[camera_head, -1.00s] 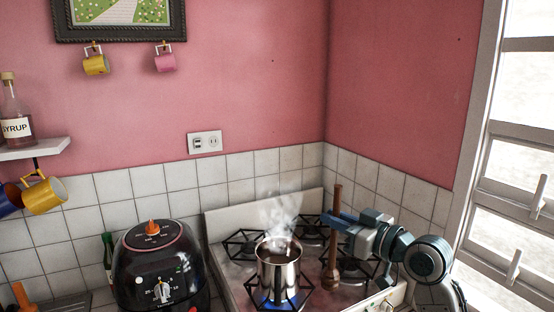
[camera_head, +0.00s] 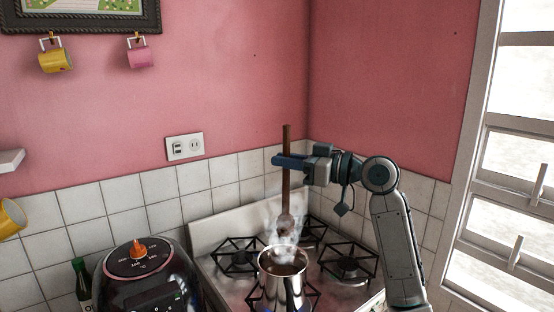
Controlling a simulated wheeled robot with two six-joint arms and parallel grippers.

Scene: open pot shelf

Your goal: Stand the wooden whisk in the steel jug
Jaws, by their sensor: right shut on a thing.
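The wooden whisk (camera_head: 286,193) hangs upright with its head (camera_head: 286,222) down, a little above and behind the jug's mouth in the picture. Steam partly veils the head. My right gripper (camera_head: 286,162) is shut on the upper handle, its arm coming in from the right. The steel jug (camera_head: 284,290) stands on the front burner of the stove, with dark liquid inside and steam rising. Its lower part is cut off by the frame. I cannot tell whether the head is exactly over the opening. My left gripper is out of view.
The white stove (camera_head: 215,232) has several black burner grates around the jug. A black cooker (camera_head: 140,275) stands left of it, with a green bottle (camera_head: 82,280) beside it. Mugs (camera_head: 56,58) hang on the pink wall. A window (camera_head: 510,150) is on the right.

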